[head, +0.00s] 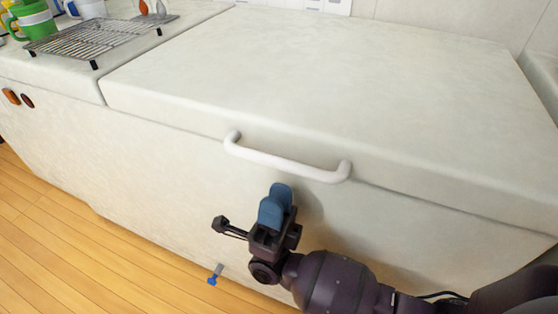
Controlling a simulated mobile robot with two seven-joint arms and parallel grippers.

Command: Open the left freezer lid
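The white freezer lid (330,75) lies flat and closed on the white chest (170,160), with a thin seam below its front edge. A pale bar handle (285,164) is fixed along the lid's front edge. My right gripper (277,203) has blue fingertips and is just below the handle, in front of the chest's front face. It appears apart from the handle. Its two fingers overlap in this view, so the gap between them cannot be judged. My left gripper is not in view.
A wire rack (85,38) stands on the surface left of the lid, with a green mug (33,20) and other cups behind it. A small blue-tipped tap (214,275) sticks out low on the front. Wooden floor (60,240) is clear at lower left.

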